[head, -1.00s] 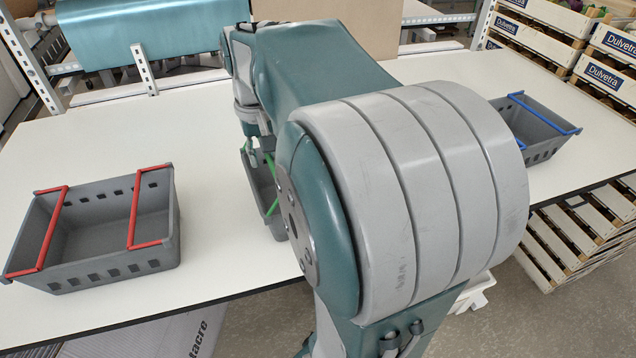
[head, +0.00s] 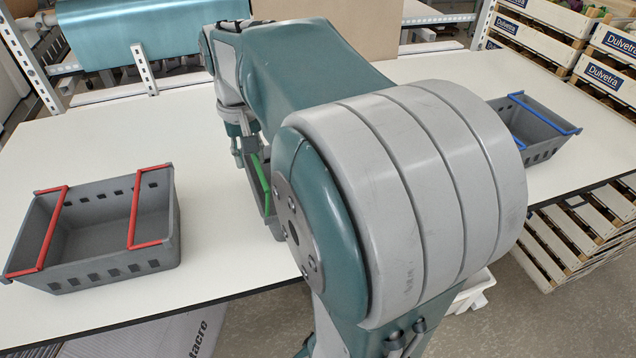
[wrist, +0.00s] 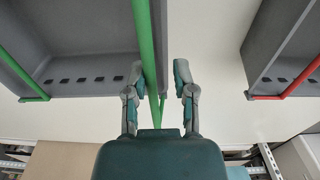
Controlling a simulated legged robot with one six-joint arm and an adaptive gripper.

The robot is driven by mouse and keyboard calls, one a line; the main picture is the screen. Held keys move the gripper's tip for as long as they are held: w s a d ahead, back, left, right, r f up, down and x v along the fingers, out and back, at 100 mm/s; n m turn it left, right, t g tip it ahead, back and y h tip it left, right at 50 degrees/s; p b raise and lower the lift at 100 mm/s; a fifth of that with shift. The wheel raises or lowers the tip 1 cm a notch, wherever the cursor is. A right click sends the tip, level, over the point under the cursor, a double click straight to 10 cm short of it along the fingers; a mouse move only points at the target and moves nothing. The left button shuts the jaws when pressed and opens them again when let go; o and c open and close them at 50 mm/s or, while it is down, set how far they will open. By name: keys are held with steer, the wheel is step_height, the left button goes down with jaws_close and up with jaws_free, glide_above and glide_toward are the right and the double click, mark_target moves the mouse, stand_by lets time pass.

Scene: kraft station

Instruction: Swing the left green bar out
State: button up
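The grey crate with green bars stands on the white table, mostly hidden behind my arm in the head view, where one green bar (head: 261,181) shows. In the wrist view, the crate (wrist: 90,55) is at the upper left. One green bar (wrist: 147,50) runs down from the top edge, between the fingers in the picture and closer to the left finger. The other green bar (wrist: 20,72) is at the far left. My gripper (wrist: 160,76) is open, its two fingers apart. Contact with the bar cannot be told. In the head view, the gripper (head: 238,158) is at the crate's left side.
A grey crate with red bars (head: 160,252) stands on the left of the table (head: 130,125). A crate with blue bars (head: 540,150) stands at the right. The table between the red-bar crate and my gripper is clear.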

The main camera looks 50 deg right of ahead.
steer(key=shift+w+a, duration=0.3)
steer(key=shift+a, duration=0.25)
steer(key=shift+w+a, duration=0.25)
steer(key=shift+a, duration=0.3)
steer(key=shift+r, duration=0.1)
step_height(320, 180, up, 8)
steer(key=shift+s+d, duration=0.25)
steer(key=shift+d, duration=0.2)
stand_by(0.6)
steer(key=shift+a, duration=0.1)
stand_by(0.4)
